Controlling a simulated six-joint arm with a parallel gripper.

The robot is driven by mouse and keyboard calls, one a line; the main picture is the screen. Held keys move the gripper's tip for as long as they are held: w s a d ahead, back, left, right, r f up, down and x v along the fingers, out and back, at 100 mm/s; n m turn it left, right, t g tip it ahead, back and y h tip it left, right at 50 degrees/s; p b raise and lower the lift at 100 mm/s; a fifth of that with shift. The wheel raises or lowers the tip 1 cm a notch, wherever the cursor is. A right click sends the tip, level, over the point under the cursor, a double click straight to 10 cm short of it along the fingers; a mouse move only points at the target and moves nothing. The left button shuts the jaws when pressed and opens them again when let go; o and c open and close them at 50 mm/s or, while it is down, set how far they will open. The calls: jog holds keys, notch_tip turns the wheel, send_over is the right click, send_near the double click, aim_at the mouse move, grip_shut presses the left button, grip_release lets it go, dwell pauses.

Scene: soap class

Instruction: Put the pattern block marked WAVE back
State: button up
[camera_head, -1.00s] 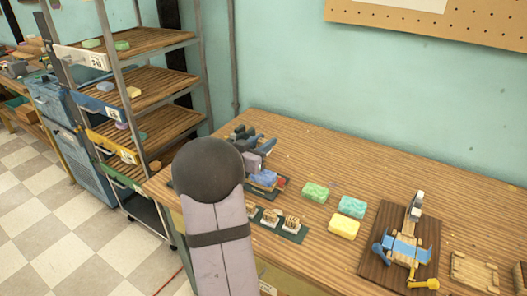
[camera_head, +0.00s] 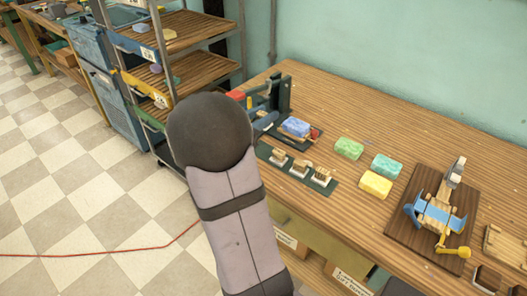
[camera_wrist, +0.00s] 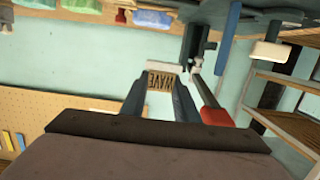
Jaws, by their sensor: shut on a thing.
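My gripper (camera_wrist: 160,100) is shut on the WAVE pattern block (camera_wrist: 162,81), a small block with its lettered face towards the wrist camera. In the head view my own arm hides both gripper and block. A dark green block tray (camera_head: 262,152) on the bench bears light pattern blocks (camera_head: 300,169) in a row; its left end is partly behind my arm. The dark press (camera_head: 285,92) stands behind the tray, with a blue soap bar (camera_head: 296,126) at its front. In the wrist view a red-ended lever (camera_wrist: 216,117) lies close beside the right finger.
Green (camera_head: 349,148), teal (camera_head: 387,166) and yellow (camera_head: 375,185) soaps lie right of the tray. A brown board with a blue and yellow device (camera_head: 437,215) is farther right. A shelf rack (camera_head: 185,75) stands at the left. Bare bench lies behind the soaps.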

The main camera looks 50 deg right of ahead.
jog(key=shift+f+b, duration=0.65)
jog(key=shift+f, duration=4.3)
jog(key=shift+f, duration=0.2)
jog(key=o, duration=0.8)
jog(key=shift+o, duration=0.2)
jog(key=shift+r, duration=0.15)
jog(key=shift+a+r, duration=0.1)
jog(key=shift+a, duration=0.05)
jog(key=a+r, duration=0.1)
jog(key=a, duration=1)
jog(key=shift+a+r, duration=0.3)
jog(key=shift+r, duration=0.05)
